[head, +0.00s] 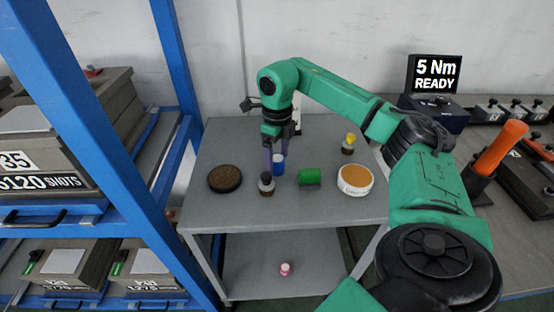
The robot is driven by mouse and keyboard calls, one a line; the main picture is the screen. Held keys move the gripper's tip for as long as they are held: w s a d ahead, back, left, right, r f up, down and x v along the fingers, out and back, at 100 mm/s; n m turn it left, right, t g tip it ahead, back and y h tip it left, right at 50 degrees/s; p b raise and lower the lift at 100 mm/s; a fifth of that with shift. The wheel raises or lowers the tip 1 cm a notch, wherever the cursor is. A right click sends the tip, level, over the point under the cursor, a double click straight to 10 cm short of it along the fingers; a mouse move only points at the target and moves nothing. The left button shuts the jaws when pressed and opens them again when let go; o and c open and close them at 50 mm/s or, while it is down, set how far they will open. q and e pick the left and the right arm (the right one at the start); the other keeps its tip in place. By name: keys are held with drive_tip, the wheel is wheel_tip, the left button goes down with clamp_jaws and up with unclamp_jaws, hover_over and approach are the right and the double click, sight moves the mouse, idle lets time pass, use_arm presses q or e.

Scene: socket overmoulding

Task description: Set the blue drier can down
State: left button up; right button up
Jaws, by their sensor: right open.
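The blue drier can (279,165) stands upright on the grey table (320,211), toward its middle. My right gripper (274,150) reaches down from above with its fingers at the can's upper part. Its jaws are open. A finger shows on the can's left side, and the gripper hides the can's upper part. I cannot tell whether the fingers touch the can. My left gripper is not in view.
Close to the can are a dark bottle (266,185), a green cylinder (310,176) on its side and a brown-topped disc (225,178). An orange-topped tub (355,179) and a yellow-capped bottle (348,145) stand right. The table's front strip is clear. A blue rack (85,110) stands left.

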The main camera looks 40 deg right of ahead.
drive_tip(key=shift+f, duration=0.65)
clamp_jaws()
drive_tip(key=shift+r, duration=0.1)
